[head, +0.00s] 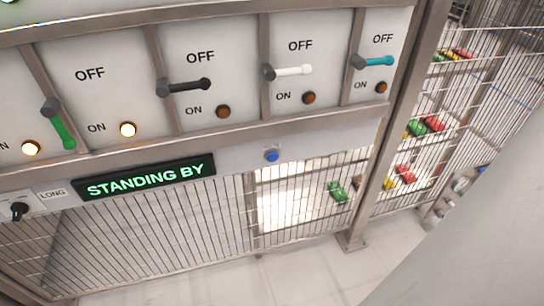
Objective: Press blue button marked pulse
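A small round blue button (272,156) sits on the light panel strip below the row of levers, to the right of the green-lit "STANDING BY" display (145,178). Small text above the button is too small to read. No fingers of my gripper show in the head view. A large smooth grey shape, blurred and close, fills the lower right corner; I cannot tell what it is.
Above the button are several levers, including a green one (62,130), a black one (185,87), a white one (290,71) and a teal one (374,62). A black knob (19,211) is at left. Wire mesh (160,240) stands below; coloured items (408,175) lie behind mesh at right.

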